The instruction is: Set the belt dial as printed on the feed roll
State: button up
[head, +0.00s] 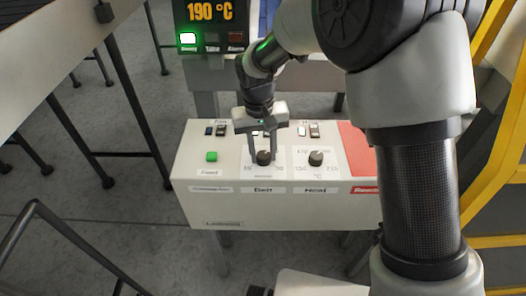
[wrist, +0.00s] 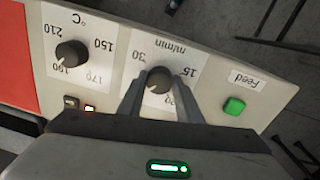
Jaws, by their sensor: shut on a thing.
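The belt dial (head: 263,158) is a dark round knob on a white plate, above a label that seems to read "Belt". In the wrist view the knob (wrist: 159,78) appears upside down, with "m/min", "15" and "30" legible and another number partly hidden by a finger. Its light mark seems to point down-left there, but the exact setting is hard to read. My gripper (head: 263,154) reaches down from above, its two fingers shut on the knob's sides; it also shows in the wrist view (wrist: 157,88). No feed roll print is legible in either view.
A second dial (head: 316,158), marked in °C, stands right of the belt dial. In the wrist view it points near 190. A green Feed button (head: 211,156) is left. Small switches line the panel's back. A red area (head: 357,148) is at right. A display (head: 210,13) reads 190 °C.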

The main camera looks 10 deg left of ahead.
aim_at(260, 156)
jog(key=o, duration=1)
jog(key=shift+o, duration=0.2)
jog(key=shift+r, duration=0.1)
notch_tip(260, 156, up, 17)
jog(key=p, duration=0.1)
jog(key=shift+s+a+r+p, duration=0.2)
jog(key=shift+a+p, duration=0.1)
jog(key=shift+a, duration=0.15)
